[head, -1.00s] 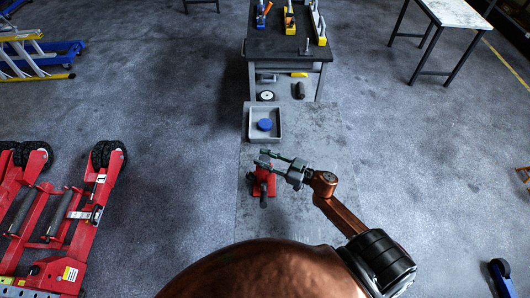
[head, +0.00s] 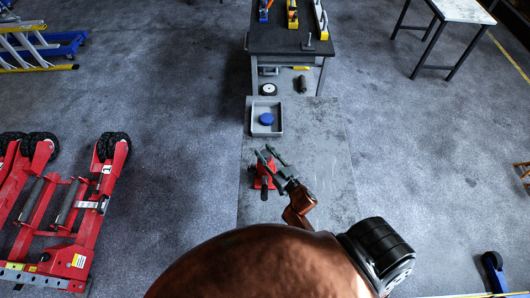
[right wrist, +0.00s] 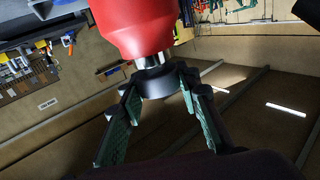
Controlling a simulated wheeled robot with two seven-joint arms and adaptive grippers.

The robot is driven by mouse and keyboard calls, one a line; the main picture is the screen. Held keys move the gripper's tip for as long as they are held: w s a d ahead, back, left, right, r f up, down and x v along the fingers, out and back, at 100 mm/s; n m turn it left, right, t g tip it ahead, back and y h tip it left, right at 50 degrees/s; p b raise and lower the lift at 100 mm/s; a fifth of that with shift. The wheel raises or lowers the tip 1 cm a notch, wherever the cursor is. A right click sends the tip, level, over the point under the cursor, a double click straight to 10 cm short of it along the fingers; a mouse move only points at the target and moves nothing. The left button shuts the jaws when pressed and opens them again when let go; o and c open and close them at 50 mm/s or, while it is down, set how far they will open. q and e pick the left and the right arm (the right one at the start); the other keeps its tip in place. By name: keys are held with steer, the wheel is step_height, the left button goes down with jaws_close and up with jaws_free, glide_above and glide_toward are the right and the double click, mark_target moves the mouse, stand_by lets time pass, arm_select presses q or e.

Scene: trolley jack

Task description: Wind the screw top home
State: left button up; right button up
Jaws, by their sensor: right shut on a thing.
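The red jack (head: 257,183) stands upright on the grey bench, in the middle of the head view. In the right wrist view its red body (right wrist: 140,24) fills the top, with a short shiny stem and a dark round screw top (right wrist: 158,84) at its end. My right gripper (head: 271,157) is at the jack in the head view. In the right wrist view my right gripper (right wrist: 160,88) has its green-padded fingers on either side of the screw top, shut on it. The gripper and arm partly cover the jack in the head view. My left gripper is not in view.
A grey tray (head: 279,108) holding a blue round piece (head: 267,119) sits at the bench's far end. The bench (head: 325,165) is bare to the right of the jack. A dark tool table (head: 285,40) stands beyond. Red wheeled equipment (head: 85,230) stands on the floor at left.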

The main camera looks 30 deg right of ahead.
steer(key=shift+r, duration=0.2)
steer(key=o, duration=1.2)
steer(key=shift+f, duration=0.1)
steer(key=s, duration=1.2)
steer(key=shift+d, duration=0.3)
